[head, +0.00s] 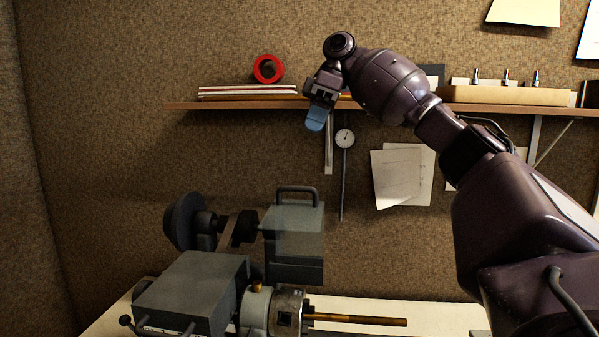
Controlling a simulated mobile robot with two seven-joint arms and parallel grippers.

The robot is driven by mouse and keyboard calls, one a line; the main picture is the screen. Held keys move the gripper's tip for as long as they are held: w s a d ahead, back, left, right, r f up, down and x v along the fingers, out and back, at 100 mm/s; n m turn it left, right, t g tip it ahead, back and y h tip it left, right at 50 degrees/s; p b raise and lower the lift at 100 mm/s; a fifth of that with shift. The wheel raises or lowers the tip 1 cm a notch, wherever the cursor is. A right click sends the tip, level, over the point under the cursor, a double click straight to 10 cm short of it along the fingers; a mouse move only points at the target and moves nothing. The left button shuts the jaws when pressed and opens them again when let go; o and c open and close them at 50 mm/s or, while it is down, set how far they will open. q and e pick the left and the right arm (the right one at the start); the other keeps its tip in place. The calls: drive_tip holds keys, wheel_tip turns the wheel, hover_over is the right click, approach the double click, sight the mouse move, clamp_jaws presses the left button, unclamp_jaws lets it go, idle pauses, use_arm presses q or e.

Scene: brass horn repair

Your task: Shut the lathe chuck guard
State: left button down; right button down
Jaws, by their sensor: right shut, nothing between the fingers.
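The lathe chuck guard (295,245) is a grey and see-through cover with a dark handle (297,190) on top. It stands raised behind the chuck (287,312), which is uncovered. A brass rod (360,320) sticks out of the chuck to the right. The lathe headstock (195,295) is a grey box to the left of the chuck. My right gripper (315,122) is shut and empty, with blue fingertips pointing down. It is at the shelf's height, above and apart from the guard handle. My left gripper is not in view.
A wooden shelf (240,104) on the wall holds papers, a red tape roll (268,68) and a wooden block with bits (510,95). A dial gauge (344,138) hangs below it. A belt pulley (188,221) stands left of the guard. The bench at right looks bare.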

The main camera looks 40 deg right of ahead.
drive_tip(key=shift+x, duration=1.45)
hover_over(300, 202)
drive_tip(key=shift+w+f, duration=0.1)
drive_tip(key=shift+f, duration=3.25)
